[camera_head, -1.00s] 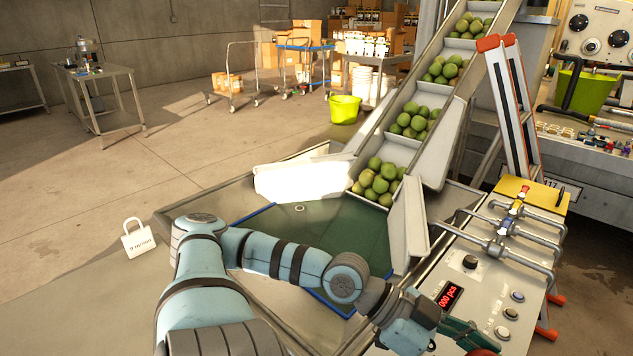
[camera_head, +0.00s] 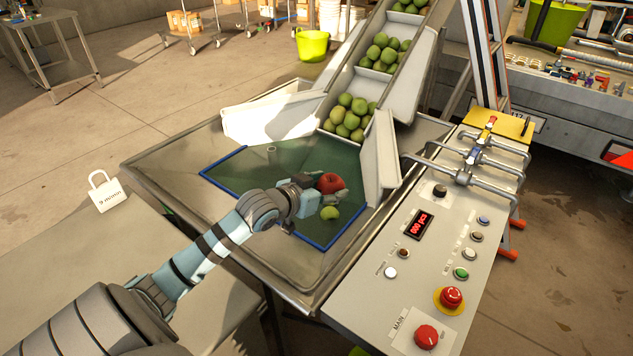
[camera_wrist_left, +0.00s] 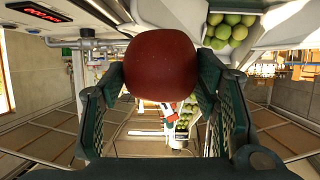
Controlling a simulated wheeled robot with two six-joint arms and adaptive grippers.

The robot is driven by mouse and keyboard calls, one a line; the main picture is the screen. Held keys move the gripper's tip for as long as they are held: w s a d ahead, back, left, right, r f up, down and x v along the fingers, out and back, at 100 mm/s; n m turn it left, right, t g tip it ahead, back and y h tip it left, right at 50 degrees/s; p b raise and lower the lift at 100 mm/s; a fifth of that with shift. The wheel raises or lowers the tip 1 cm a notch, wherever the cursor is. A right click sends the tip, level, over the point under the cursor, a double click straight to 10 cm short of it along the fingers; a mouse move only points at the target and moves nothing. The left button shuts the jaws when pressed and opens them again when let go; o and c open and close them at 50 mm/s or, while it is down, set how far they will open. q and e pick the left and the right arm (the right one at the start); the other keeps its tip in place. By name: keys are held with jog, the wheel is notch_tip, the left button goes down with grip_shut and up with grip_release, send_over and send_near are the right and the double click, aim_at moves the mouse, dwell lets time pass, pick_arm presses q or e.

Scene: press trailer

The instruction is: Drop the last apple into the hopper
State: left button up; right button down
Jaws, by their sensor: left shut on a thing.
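A red apple (camera_head: 329,183) is held by my left gripper (camera_head: 318,190) over the hopper (camera_head: 235,171), a metal tray with a dark green floor and blue edging. In the left wrist view the apple (camera_wrist_left: 161,65) fills the space between the two green finger pads, touching both. The fingertips are partly hidden in the head view. A green apple (camera_head: 330,213) shows in the hopper area just below the gripper. My right gripper is not in view.
The conveyor (camera_head: 387,88) rises from the hopper's back with green apples in its pockets. A metal side flap (camera_head: 381,160) stands right of the gripper. The control panel (camera_head: 440,240) with buttons and metal bars lies to the right.

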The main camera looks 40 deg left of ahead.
pick_arm(q)
jog(key=w+a+f+n+g+y+b, duration=0.2)
jog(key=a+f+n+g+y+b, duration=0.2)
jog(key=f+n+y, duration=0.5)
jog(key=shift+w+a+n+g+y+b, duration=0.3)
jog(key=shift+w+n+g+y+b, duration=0.15)
jog(key=shift+n+y+b, duration=0.3)
